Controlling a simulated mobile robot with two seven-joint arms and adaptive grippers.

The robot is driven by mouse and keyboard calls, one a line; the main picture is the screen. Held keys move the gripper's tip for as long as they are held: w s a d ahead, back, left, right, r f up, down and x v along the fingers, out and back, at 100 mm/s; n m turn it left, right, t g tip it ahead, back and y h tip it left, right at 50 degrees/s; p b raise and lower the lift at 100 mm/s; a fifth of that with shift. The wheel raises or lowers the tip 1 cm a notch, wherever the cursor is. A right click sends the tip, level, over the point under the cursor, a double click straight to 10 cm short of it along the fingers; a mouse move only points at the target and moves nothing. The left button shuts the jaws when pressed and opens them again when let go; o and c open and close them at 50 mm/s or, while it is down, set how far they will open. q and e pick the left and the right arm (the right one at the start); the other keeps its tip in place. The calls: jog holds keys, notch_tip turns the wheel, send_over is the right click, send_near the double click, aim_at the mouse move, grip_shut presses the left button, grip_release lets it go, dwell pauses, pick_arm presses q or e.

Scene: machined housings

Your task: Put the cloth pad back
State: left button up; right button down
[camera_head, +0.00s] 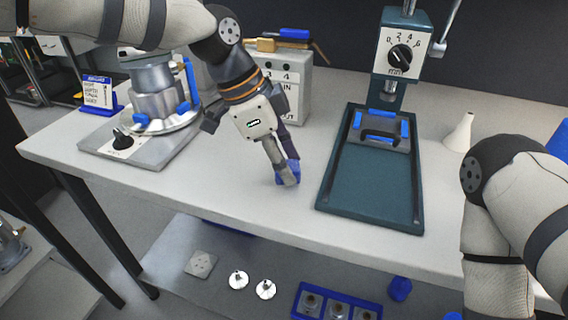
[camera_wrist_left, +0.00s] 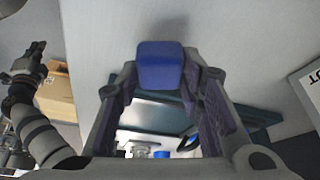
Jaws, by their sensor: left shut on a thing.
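My left gripper (camera_head: 284,176) is low over the front part of the white bench, left of the teal stand. It is shut on a small blue piece (camera_head: 292,171), which I take to be the cloth pad. In the left wrist view the blue piece (camera_wrist_left: 160,66) sits between the fingertips (camera_wrist_left: 162,78), and its lower part is hidden. Whether it touches the bench is unclear. My right arm is at the right of the head view, with its gripper out of that picture. A dark gripper (camera_wrist_left: 22,75) at the left of the wrist view appears to be my right one; its jaws are unclear.
The teal drill stand (camera_head: 366,192) has a blue-and-grey clamp (camera_head: 380,130) on its base. A white cone (camera_head: 460,132) stands right of it. A grey control box (camera_head: 291,88) and a machine (camera_head: 157,90) stand behind left. A blue tray (camera_head: 299,306) lies on the lower shelf. The front bench strip is clear.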

pick_arm(q)
jog(key=shift+f, duration=0.45)
jog(key=shift+f, duration=0.1)
jog(key=shift+f, duration=0.15)
jog(key=o, duration=1.1)
jog(key=v, duration=1.2)
